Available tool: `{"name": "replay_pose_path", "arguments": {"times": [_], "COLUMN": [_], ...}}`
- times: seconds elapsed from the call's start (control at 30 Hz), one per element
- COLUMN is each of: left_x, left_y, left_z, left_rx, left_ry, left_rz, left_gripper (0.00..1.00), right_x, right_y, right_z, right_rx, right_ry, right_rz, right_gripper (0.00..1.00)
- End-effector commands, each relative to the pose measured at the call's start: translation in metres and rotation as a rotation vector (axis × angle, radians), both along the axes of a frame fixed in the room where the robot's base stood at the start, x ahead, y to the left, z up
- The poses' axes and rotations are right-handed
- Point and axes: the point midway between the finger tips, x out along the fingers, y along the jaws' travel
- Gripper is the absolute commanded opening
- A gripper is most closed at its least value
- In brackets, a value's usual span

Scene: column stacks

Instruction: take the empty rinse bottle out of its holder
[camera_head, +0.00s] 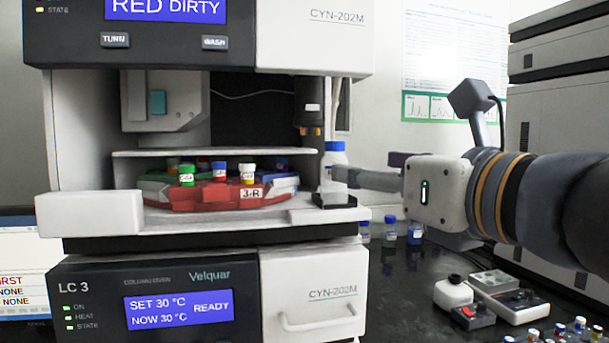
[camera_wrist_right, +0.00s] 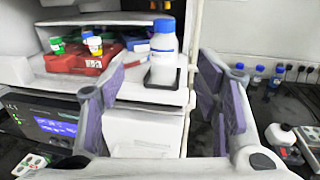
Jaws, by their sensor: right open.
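The rinse bottle (camera_head: 334,160) is white with a blue cap. It stands upright in a small black holder (camera_head: 334,201) at the right end of the autosampler's shelf. In the right wrist view the bottle (camera_wrist_right: 164,58) is near the middle, above its holder (camera_wrist_right: 160,83). My right gripper (camera_head: 362,170) comes in from the right at bottle height, and one finger overlaps the bottle in the head view. In the wrist view its open fingers (camera_wrist_right: 162,78) appear on either side of the bottle, without visible contact. I cannot see the liquid level. My left gripper is out of view.
A red, green and grey carousel (camera_head: 205,198) with capped vials sits left of the bottle. A dark cylindrical part (camera_head: 309,103) hangs above, left of the bottle. Blue-capped bottles (camera_head: 390,229) stand on the dark bench. The oven unit (camera_head: 180,305) is below the shelf.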

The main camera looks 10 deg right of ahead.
Motion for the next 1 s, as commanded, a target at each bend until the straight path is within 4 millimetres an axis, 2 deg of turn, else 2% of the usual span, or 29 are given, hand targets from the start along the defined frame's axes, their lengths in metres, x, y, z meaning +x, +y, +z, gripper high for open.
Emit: {"name": "replay_pose_path", "arguments": {"times": [0.2, 0.37, 0.57, 0.67, 0.87, 1.0], "left_x": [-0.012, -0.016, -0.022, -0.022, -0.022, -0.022], "left_y": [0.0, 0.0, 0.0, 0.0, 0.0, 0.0], "left_z": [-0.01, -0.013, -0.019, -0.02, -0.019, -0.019], "left_rx": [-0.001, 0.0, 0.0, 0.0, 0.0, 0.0], "left_ry": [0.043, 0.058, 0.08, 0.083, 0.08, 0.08], "left_rz": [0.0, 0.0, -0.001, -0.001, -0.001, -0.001], "left_gripper": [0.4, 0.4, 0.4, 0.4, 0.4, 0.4], "right_x": [0.05, 0.069, 0.106, 0.114, 0.114, 0.114], "right_y": [0.01, 0.013, 0.02, 0.022, 0.022, 0.022], "right_z": [-0.008, -0.006, -0.008, -0.006, -0.004, -0.004], "right_rx": [-0.003, -0.002, -0.005, -0.004, -0.003, -0.003], "right_ry": [0.013, 0.01, 0.008, 0.005, 0.001, 0.001], "right_rz": [-0.001, -0.001, -0.001, 0.0, 0.0, 0.0], "right_gripper": [0.57, 0.57, 0.57, 0.57, 0.57, 0.26]}}
